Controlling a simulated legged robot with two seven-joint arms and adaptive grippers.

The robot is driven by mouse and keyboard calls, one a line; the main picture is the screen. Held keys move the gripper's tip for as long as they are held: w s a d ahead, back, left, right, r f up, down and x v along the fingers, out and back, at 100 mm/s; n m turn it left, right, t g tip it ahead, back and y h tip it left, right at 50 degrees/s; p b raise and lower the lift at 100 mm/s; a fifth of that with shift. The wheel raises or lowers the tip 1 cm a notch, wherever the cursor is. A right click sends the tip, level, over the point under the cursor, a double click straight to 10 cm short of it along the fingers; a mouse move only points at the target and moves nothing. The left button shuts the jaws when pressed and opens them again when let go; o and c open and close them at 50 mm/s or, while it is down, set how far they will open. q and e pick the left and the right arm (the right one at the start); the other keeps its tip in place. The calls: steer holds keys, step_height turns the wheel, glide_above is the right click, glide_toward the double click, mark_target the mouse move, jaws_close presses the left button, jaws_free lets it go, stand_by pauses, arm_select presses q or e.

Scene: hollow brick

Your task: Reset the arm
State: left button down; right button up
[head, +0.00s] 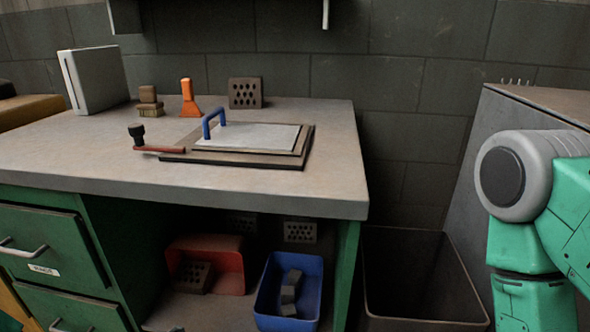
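My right arm (530,205) shows at the right edge as green links with a grey round joint, bent and beside the bench. Its gripper is outside the picture. My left arm and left gripper are not in the picture. A hollow brick (245,93) with several holes stands upright at the back of the grey bench top (90,160), against the wall. A flat plate with a blue handle (213,122) lies on a dark board (220,160) in the middle of the bench.
Below are a red bin (225,258) and blue bin (313,300). A dark open container (420,323) stands right of the bench.

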arm_select(q)
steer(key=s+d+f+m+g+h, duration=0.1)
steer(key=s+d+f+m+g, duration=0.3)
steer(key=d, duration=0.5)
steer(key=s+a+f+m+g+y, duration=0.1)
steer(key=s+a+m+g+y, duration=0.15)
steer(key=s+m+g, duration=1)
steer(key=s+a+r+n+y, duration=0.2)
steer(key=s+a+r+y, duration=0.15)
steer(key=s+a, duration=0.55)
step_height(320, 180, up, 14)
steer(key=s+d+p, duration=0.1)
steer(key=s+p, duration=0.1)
steer(key=p, duration=1.2)
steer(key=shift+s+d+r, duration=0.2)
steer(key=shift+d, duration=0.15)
arm_select(e)
step_height(320, 180, up, 14)
steer(key=shift+w+d+r, duration=0.15)
steer(key=shift+w, duration=0.1)
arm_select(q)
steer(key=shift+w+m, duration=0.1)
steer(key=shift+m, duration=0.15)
